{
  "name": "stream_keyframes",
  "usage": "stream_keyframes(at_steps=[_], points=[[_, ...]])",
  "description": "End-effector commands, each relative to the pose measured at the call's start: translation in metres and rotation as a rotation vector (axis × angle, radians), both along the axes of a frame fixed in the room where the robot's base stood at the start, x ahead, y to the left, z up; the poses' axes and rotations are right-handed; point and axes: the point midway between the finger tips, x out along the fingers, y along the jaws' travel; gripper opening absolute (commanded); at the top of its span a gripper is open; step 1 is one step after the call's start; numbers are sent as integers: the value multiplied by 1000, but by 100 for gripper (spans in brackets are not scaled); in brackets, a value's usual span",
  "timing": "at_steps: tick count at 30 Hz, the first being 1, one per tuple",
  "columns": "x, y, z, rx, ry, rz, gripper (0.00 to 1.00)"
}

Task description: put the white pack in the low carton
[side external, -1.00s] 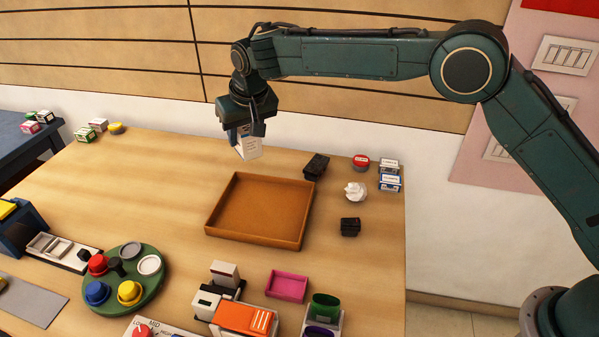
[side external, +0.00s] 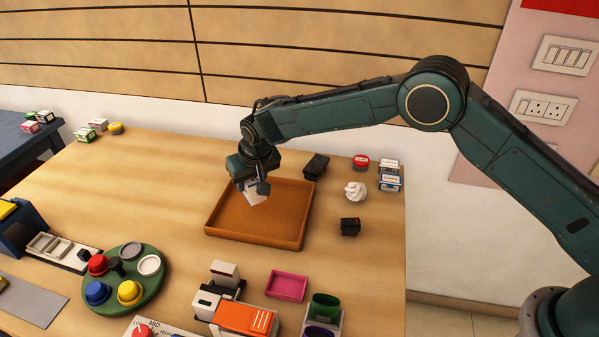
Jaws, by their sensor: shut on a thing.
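The white pack (side external: 254,197) is held in my gripper (side external: 254,187), which is shut on it. The pack is tilted and its upper part is hidden by the gripper's fingers. The low carton (side external: 262,235) is a brown, shallow, open tray on the wooden table. The gripper and pack are over the back part of the carton, inside its outline in this view. I cannot tell whether the pack touches the carton floor. The carton shows no other thing in it.
Black items (side external: 316,166) stand at the carton's back right corner, with a crumpled white piece (side external: 356,190) and a black block (side external: 350,227) to its right. A green round tray (side external: 125,278) with coloured lids lies front left. Table left of the carton is clear.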

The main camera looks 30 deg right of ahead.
Motion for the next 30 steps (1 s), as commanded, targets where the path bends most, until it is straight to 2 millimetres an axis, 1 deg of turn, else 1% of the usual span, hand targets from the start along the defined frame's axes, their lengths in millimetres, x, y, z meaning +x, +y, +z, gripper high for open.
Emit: stream_keyframes(at_steps=[5, 10, 13, 16, 28, 29, 30], points=[[0, 0, -10, -1, 2, 1, 17], [0, 0, -30, -1, 2, 1, 17], [0, 0, -39, -1, 1, 1, 17], [0, 0, -42, 0, 0, 0, 17], [0, 0, -45, 0, 0, 0, 17], [0, 0, -45, 0, 0, 0, 44], [0, 0, -45, 0, 0, 0, 51]])
